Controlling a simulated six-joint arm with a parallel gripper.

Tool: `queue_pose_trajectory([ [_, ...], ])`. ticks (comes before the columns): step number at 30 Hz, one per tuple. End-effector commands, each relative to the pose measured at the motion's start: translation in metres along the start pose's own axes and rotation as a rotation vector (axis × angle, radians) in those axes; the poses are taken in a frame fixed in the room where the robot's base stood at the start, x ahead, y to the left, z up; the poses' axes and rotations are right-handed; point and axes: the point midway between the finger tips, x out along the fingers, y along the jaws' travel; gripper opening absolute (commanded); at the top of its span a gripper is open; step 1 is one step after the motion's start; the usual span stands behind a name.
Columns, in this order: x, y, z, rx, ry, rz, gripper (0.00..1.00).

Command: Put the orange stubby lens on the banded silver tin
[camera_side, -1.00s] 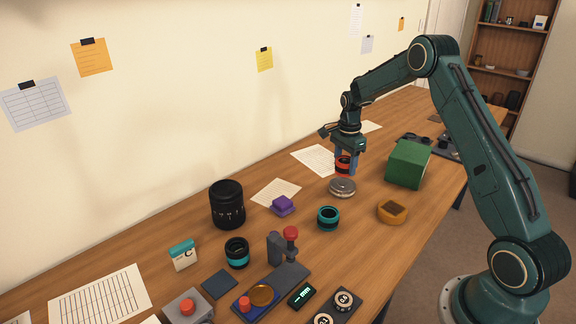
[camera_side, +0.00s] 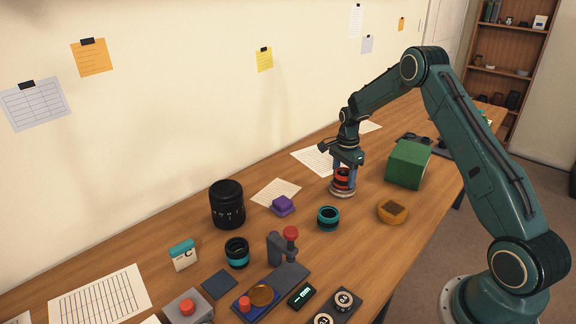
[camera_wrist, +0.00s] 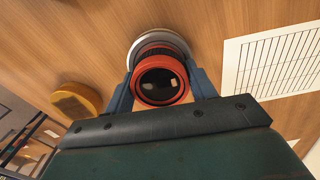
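The orange stubby lens (camera_side: 342,178) is a short red-orange and black cylinder. It also shows in the wrist view (camera_wrist: 160,84), with its dark glass facing the camera. My gripper (camera_side: 344,176) points down with one finger on each side of the lens, shut on it. The banded silver tin (camera_side: 342,192) is directly beneath the lens, and its pale rim (camera_wrist: 146,41) shows past the lens in the wrist view. The lens appears upright and at or very near the tin's top; I cannot tell whether they touch.
A green box (camera_side: 408,164) stands right of the tin, and an orange-yellow round dish (camera_side: 392,211) lies in front of it. A teal ring lens (camera_side: 328,218), purple block (camera_side: 282,206) and tall black lens (camera_side: 227,204) are to the left. Papers lie behind.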

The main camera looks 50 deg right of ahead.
Motion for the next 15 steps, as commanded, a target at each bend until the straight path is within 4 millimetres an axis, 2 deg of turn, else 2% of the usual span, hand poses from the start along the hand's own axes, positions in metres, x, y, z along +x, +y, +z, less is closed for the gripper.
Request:
queue_pose_trajectory([
  [1,-0.0003,-0.0001,0.0000,0.000,0.000,0.000,0.66],
  [3,-0.0004,-0.0001,0.0000,0.000,0.000,0.000,0.74],
  [15,-0.0042,-0.0004,-0.0001,0.000,0.000,-0.002,0.74],
])
